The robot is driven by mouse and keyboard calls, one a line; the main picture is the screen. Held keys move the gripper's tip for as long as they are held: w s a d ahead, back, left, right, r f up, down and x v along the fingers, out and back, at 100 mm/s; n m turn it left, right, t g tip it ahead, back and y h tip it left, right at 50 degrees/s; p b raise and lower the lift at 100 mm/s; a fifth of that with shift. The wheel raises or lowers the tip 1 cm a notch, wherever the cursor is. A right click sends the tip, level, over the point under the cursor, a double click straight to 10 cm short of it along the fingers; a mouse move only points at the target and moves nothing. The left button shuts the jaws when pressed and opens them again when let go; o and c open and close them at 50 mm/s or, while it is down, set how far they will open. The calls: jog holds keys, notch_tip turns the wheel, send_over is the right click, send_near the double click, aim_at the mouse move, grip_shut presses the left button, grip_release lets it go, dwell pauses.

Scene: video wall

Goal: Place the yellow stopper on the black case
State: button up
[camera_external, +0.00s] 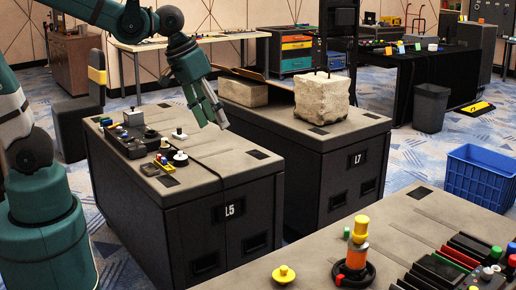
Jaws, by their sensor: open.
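A yellow stopper-like piece (284,274) with a round base and a knob lies at the front edge of the near grey tabletop (405,232). Another yellow piece (361,224) caps an orange cylinder on a black round base. I cannot tell which one is the stopper. A black case (225,225) marked L5, with a grey top, stands left of centre; a similar case (350,185) marked L7 stands behind it to the right. My gripper (213,121) is open and empty, pointing down above the right part of the L5 case.
The L5 top holds a black control box (130,140), several small knobs and a white-topped piece (180,158). A large stone block (321,97) sits on the L7 case. A blue crate (478,178) and a dark bin (430,107) stand on the floor at right. Black modules crowd the near tabletop's right side.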

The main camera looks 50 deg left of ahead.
jog(key=s+a+r+t, duration=0.1)
jog(key=s+a, duration=0.3)
jog(key=a, duration=0.3)
jog(key=s+a+r+t+y, duration=0.1)
jog(key=s+a, duration=0.3)
jog(key=a, duration=0.4)
jog(key=shift+s+a+t, duration=0.2)
jog(key=shift+s+t, duration=0.15)
jog(key=shift+t, duration=0.15)
jog(key=shift+r, duration=0.1)
dwell(0.4)
